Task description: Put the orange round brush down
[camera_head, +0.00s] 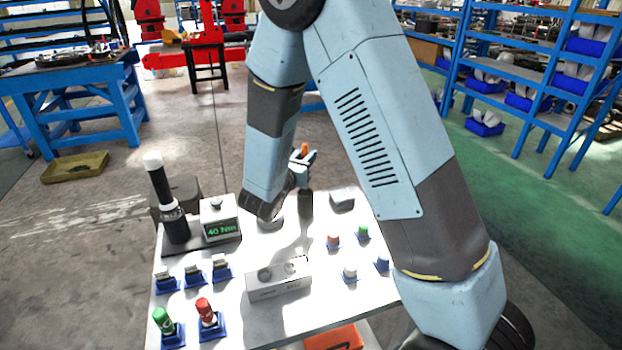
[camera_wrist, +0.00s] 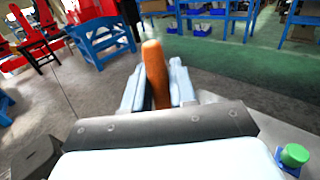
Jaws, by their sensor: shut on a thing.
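The orange round brush (camera_wrist: 154,68) stands up between the two light-blue fingers of my gripper (camera_wrist: 157,92) in the wrist view. My gripper is shut on it. In the head view the brush is a small orange tip (camera_head: 305,148) above my gripper (camera_head: 303,158), near the far edge of the white table (camera_head: 220,305). I cannot tell how high the brush is above the table.
On the table are a grey box with holes (camera_head: 278,279), a display box reading 40 Nm (camera_head: 220,220), a black tool with a white top (camera_head: 172,215), and green (camera_head: 165,323) and red (camera_head: 206,313) capped items in blue holders. Bare tabletop lies between them.

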